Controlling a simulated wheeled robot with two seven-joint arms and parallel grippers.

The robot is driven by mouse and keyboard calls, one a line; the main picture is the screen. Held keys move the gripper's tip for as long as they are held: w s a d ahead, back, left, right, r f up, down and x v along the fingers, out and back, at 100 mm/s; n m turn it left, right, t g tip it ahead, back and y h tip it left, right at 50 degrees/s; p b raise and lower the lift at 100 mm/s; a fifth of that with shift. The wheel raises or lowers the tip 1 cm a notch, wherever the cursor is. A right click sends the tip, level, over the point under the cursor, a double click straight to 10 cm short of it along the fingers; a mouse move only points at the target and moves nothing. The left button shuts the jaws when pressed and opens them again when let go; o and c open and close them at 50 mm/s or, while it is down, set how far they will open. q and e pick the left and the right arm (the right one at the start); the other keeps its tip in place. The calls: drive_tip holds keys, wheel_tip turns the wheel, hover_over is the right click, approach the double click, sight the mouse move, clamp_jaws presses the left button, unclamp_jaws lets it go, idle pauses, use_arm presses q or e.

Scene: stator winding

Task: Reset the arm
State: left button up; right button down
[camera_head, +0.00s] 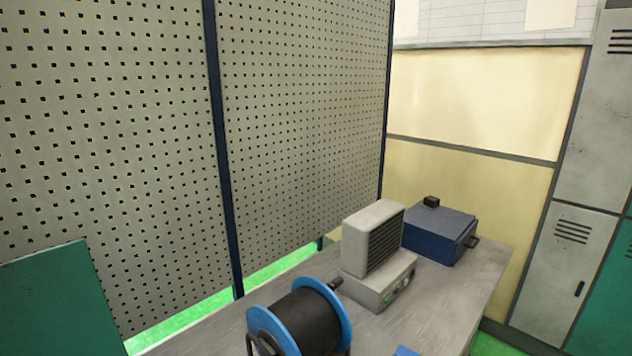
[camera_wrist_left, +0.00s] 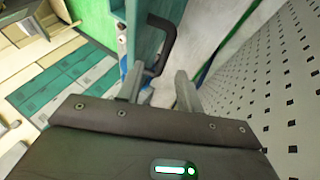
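My left gripper (camera_wrist_left: 159,80) shows in the left wrist view, with its two grey fingers apart and nothing held between them. A dark curved handle (camera_wrist_left: 170,40) on a teal panel (camera_wrist_left: 142,30) lies beyond the fingertips; I cannot tell how far off it is. Neither arm shows in the head view, and my right gripper is in no view.
In the head view a grey table (camera_head: 437,318) holds a blue cable reel (camera_head: 341,313), a grey vented unit (camera_head: 357,238) and a blue box (camera_head: 440,232). Perforated panels (camera_head: 300,120) stand behind, lockers (camera_head: 565,262) at right, a teal panel (camera_head: 55,305) at left.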

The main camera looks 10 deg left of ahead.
use_arm(q)
drive_tip(key=x, duration=0.6)
drive_tip(key=shift+d+b, duration=0.25)
drive_tip(key=shift+b, duration=0.15)
drive_tip(key=shift+f, duration=0.1)
drive_tip(key=shift+w, duration=0.1)
